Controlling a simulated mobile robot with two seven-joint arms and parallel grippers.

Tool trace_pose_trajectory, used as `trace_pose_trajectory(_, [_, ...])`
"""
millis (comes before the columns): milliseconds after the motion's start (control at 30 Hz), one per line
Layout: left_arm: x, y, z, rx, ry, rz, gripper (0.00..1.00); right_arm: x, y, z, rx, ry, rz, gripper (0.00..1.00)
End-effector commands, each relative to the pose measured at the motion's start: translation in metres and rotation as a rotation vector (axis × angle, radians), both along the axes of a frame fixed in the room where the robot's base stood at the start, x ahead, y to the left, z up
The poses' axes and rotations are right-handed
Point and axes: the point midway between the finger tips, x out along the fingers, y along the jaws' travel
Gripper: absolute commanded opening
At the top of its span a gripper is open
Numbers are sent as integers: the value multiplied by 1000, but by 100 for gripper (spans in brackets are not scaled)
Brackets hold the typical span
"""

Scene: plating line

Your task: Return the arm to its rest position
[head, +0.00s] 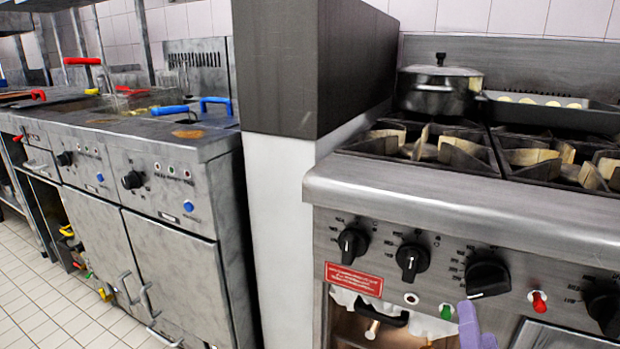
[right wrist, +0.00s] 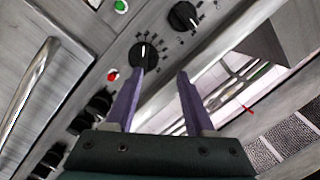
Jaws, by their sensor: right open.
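My right gripper (head: 476,328) shows as a purple finger at the bottom edge of the head view, in front of the stove's control panel (head: 385,290). In the right wrist view both purple fingers of the right gripper (right wrist: 161,78) are spread apart with nothing between them. A black knob (right wrist: 143,55) appears just beyond the tip of the left-hand finger; I cannot tell the exact distance. My left gripper is in neither view.
The stove's black knobs (head: 487,278) line the panel close to the right gripper. A lidded pot (head: 440,88) and a dark tray (head: 545,115) with pale round pieces stand on the stove. Fryers (head: 172,262) with colored basket handles are at the left. Tiled floor (head: 40,300) is clear.

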Motion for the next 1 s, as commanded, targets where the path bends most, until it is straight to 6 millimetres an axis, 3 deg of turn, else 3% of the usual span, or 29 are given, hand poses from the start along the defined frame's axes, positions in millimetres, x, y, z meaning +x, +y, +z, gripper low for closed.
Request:
trace_pose_trajectory(33, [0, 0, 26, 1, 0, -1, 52, 6, 6, 29, -19, 28, 74, 54])
trace_pose_trajectory(200, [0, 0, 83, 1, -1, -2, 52, 11, 45, 86, -141, 231, 413, 54])
trace_pose_trajectory(267, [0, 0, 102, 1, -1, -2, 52, 3, 57, 102, -200, 322, 526, 54])
trace_pose_trajectory(400, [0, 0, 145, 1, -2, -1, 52, -32, 73, 138, -348, 565, 747, 54])
trace_pose_trajectory(567, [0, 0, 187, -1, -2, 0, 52, -89, 66, 177, -498, 856, 911, 54])
trace_pose_trajectory(833, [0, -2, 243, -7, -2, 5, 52, -185, 28, 254, -642, 1279, 1022, 54])
trace_pose_trajectory(1000, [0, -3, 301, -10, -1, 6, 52, -187, 27, 311, -639, 1293, 1023, 54])
